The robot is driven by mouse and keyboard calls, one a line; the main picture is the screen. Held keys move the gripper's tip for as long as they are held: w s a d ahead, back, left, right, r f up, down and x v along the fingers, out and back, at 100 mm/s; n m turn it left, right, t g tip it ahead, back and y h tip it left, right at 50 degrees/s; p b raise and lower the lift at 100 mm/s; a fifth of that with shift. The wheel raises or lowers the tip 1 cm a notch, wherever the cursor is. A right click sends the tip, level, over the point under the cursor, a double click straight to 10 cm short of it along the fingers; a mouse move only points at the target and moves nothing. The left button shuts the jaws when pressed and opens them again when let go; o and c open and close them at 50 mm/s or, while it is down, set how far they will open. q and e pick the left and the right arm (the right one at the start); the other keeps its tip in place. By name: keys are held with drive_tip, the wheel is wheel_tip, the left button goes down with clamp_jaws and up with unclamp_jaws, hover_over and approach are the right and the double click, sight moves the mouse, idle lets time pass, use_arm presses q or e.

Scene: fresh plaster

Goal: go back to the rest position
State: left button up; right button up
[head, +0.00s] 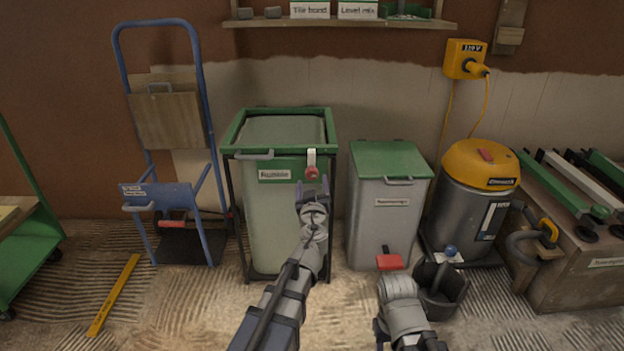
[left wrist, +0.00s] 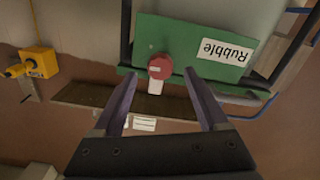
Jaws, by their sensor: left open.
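My left gripper (head: 312,190) is in front of the tall green-framed rubble bin, just below a red knob (head: 312,172) on a white tab. In the left wrist view its two fingers (left wrist: 165,105) are apart with nothing held between them. The red knob (left wrist: 160,66) shows beyond and between the fingertips, on a green panel (left wrist: 185,45) labelled Rubble. I cannot tell whether a finger touches it. My right arm shows at the bottom centre right of the head view; its jaws cannot be made out.
A lidded grey bin (head: 385,215) with a red pedal (head: 389,262) and a black bucket (head: 441,290) stand near my right arm. A yellow-topped vacuum (head: 480,178) is behind. A blue hand truck (head: 205,120) and yellow level (head: 114,295) are left.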

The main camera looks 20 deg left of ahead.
use_arm(q)
drive_tip(key=v, duration=0.3)
drive_tip(key=s+f+m+g+y+p, duration=0.15)
drive_tip(key=s+f+g+p, duration=0.25)
drive_tip(key=s+g+p, duration=0.5)
drive_tip(key=s+d+f+m+g+h+p, duration=0.25)
drive_tip(key=s+d+m+g, duration=0.2)
drive_tip(key=s+d, duration=0.4)
drive_tip(key=s+d+f+m+g+h+p, duration=0.1)
drive_tip(key=s+d+m+g+h+p, duration=0.35)
drive_tip(key=s, duration=0.65)
wheel_tip(320, 180, up, 37)
drive_tip(key=y+p, duration=0.1)
drive_tip(key=p, duration=3.4)
drive_tip(key=shift+w+d+r+y+p, duration=0.15)
drive_tip(key=shift+w+d+y+p, duration=0.2)
drive_tip(key=shift+d, duration=0.15)
